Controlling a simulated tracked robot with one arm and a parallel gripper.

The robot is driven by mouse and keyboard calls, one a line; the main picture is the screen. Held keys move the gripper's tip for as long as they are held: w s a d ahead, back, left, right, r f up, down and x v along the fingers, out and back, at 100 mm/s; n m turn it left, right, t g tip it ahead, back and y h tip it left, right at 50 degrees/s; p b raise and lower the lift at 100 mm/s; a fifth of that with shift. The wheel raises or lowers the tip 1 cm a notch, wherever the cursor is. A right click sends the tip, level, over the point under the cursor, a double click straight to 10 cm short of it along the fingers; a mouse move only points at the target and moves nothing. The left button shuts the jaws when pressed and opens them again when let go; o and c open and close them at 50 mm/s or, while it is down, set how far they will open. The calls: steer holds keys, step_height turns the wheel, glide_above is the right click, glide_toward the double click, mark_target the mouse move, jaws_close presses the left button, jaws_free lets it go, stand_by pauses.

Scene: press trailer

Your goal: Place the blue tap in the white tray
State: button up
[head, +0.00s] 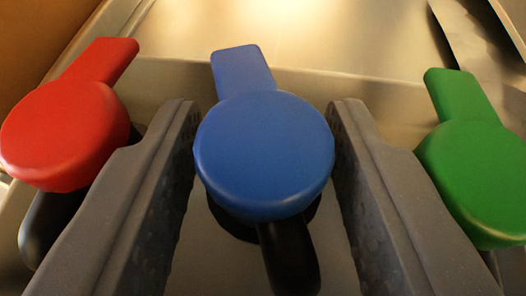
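The blue tap (264,150) has a round top with a flat tab pointing away from me and a black part below it. It stands in the middle of the head view, upright on a metal surface. My gripper (263,118) is open, with one grey finger on each side of the blue tap. The left finger is very close to the tap's edge, and a narrow gap shows on the right. I cannot tell whether either finger touches it. No white tray shows in this view.
A red tap (65,135) stands just left of my left finger. A green tap (475,180) stands just right of my right finger. Room beside the fingers is tight. A shiny metal surface (300,40) lies behind the taps, with a brown panel (35,35) at the upper left.

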steer(key=shift+s+r, duration=0.35)
steer(key=shift+s, duration=0.15)
steer(key=p+v, duration=0.1)
steer(key=v, duration=1)
steer(key=shift+p, duration=0.35)
